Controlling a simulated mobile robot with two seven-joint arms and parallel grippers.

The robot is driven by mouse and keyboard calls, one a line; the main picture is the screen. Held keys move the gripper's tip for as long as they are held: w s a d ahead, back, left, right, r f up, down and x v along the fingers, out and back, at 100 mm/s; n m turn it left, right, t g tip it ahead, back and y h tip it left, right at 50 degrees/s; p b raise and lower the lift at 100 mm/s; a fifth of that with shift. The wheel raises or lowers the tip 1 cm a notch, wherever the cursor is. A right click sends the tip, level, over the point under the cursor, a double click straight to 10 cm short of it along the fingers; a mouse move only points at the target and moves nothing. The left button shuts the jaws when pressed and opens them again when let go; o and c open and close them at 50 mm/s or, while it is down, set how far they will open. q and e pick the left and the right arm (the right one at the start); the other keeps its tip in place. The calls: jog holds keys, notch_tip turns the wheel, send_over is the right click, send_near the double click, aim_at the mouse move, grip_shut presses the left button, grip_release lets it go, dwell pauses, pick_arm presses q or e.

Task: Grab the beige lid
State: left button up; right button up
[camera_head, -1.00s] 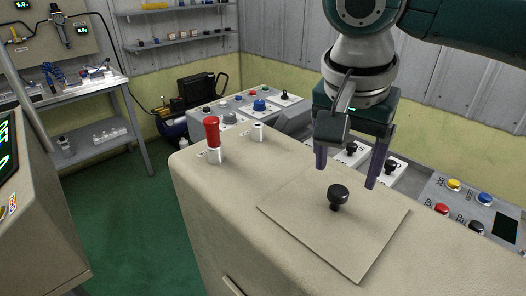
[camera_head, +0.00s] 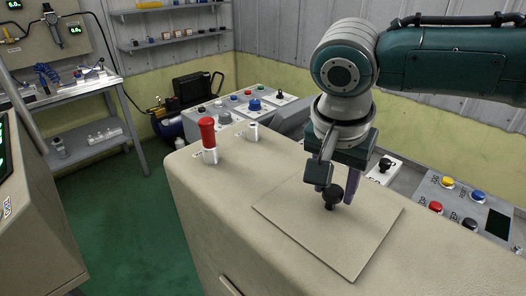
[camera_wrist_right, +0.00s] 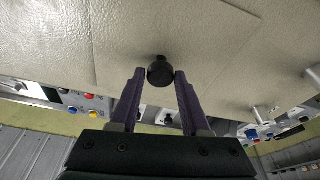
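The beige lid (camera_head: 349,251) is a flat square panel lying on top of the beige machine, with a black round knob (camera_head: 333,194) near its far side. My right gripper (camera_head: 337,193) is low over the lid, its purple fingers just behind and around the knob. In the right wrist view the knob (camera_wrist_right: 160,71) shows between the two fingertips (camera_wrist_right: 158,73), with the fingers apart; I cannot tell whether they touch it. The lid (camera_wrist_right: 190,40) fills the upper part of that view. My left gripper is not in view.
A red-topped post (camera_head: 208,138) and a small white cylinder (camera_head: 252,131) stand on the machine top left of the lid. Control panels with several coloured buttons (camera_head: 462,205) line the far side.

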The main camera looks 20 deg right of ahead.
grip_shut()
dwell(0.9)
